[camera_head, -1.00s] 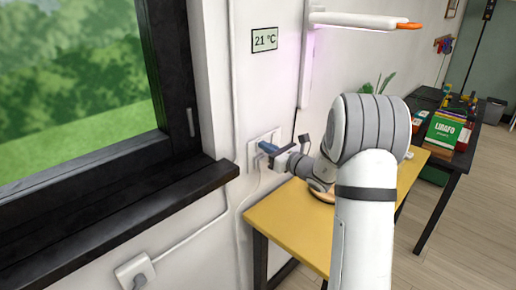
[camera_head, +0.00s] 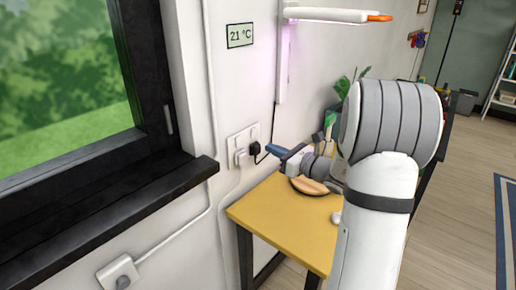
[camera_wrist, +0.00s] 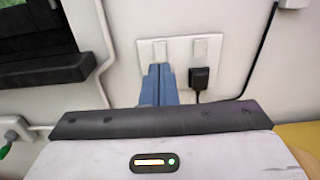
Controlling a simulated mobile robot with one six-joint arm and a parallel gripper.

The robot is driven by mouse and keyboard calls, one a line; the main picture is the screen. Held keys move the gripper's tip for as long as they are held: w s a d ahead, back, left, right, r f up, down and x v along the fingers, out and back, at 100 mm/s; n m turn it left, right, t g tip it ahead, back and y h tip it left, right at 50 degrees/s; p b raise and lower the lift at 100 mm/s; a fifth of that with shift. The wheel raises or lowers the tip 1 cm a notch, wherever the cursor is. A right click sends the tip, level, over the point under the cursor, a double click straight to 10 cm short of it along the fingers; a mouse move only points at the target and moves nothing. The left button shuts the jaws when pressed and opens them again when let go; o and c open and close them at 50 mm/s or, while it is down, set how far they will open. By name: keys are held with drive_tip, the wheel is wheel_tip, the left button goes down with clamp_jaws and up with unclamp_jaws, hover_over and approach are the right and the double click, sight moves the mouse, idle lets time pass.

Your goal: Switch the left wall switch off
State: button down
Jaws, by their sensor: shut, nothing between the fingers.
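A white wall plate (camera_head: 236,139) is on the wall right of the window. In the wrist view the plate (camera_wrist: 147,75) has two pale switches along its top, the left switch (camera_wrist: 160,50) and the right switch (camera_wrist: 200,48). Which way either is tipped is too small to tell. My gripper (camera_head: 271,149) is shut and empty, its blue fingers apart from the plate and to its right in the head view. In the wrist view the fingertips (camera_wrist: 160,68) appear just below the left switch and hide the plate's lower left part.
A yellow table (camera_head: 270,215) with a round wooden item (camera_head: 310,186) is below. The dark window sill (camera_head: 130,215) juts out at left.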

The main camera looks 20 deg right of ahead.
drive_tip(key=shift+r+v, duration=0.2)
drive_tip(key=shift+v, duration=1.2)
drive_tip(key=s+a+f+n+g, duration=0.3)
drive_tip(key=s+a+n+g, duration=0.9)
drive_tip(key=s+a+n, duration=0.45)
drive_tip(key=s+d+n+h+p, duration=0.1)
drive_tip(key=s+d+n+h, duration=0.3)
drive_tip(key=s+n+h, duration=0.6)
drive_tip(key=s+f+n, duration=0.1)
drive_tip(key=n, duration=0.2)
drive_tip(key=shift+d+g, duration=0.3)
